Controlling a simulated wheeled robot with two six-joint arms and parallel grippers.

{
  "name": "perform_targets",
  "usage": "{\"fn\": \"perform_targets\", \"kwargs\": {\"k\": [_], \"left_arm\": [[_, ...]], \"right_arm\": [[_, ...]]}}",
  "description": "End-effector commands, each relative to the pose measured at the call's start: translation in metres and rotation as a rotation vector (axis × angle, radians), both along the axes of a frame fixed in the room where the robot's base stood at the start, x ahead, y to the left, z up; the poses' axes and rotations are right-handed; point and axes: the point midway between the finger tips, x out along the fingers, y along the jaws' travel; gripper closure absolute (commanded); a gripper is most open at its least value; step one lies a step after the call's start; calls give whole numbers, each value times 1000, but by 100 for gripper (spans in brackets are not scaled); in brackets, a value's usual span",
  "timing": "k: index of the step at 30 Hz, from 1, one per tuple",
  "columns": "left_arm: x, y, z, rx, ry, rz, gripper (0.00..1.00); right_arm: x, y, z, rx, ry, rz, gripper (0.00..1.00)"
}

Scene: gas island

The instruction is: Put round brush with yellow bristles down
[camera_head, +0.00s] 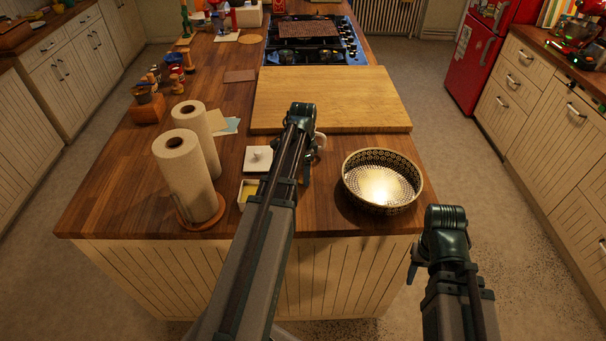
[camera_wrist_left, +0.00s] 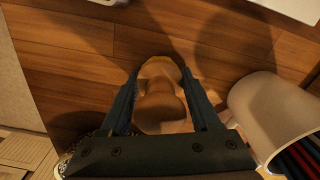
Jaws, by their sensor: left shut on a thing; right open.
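The round brush (camera_wrist_left: 160,100) is between the fingers of my left gripper (camera_wrist_left: 162,85) in the left wrist view. Its wooden body faces the camera, with a yellowish edge at the far side. The wooden counter shows beyond it; I cannot tell whether the brush touches it. In the head view my left gripper (camera_head: 306,172) is over the near part of the wooden island counter (camera_head: 130,195), and the arm hides the brush. My right gripper (camera_head: 414,266) is open and empty, off the counter's front right edge, partly hidden by its own arm.
A patterned round dish (camera_head: 382,183) stands right of my left gripper. A butter dish (camera_head: 246,196) and white lid (camera_head: 258,159) lie left, beside paper rolls (camera_head: 187,178). A cutting board (camera_head: 330,98) lies behind. A white cup (camera_wrist_left: 262,112) stands close right in the wrist view.

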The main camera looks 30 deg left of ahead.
Motion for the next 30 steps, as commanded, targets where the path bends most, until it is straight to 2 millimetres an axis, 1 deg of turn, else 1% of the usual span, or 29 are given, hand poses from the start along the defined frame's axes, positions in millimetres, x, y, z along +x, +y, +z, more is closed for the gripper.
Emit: {"fn": "perform_targets", "kwargs": {"k": [4,5,6,9,17,22,26,30], "left_arm": [[0,0,-5,0,0,0,89],[0,0,-3,0,0,0,31],[0,0,-3,0,0,0,24],[0,0,-3,0,0,0,7],[0,0,-3,0,0,0,7],[0,0,1,0,0,0,7],[0,0,10,0,0,0,7],[0,0,26,0,0,0,7]], "right_arm": [[0,0,-5,0,0,0,50],[0,0,-3,0,0,0,50],[0,0,-3,0,0,0,50],[0,0,-3,0,0,0,50],[0,0,-3,0,0,0,50],[0,0,1,0,0,0,50],[0,0,10,0,0,0,50],[0,0,26,0,0,0,50]]}}
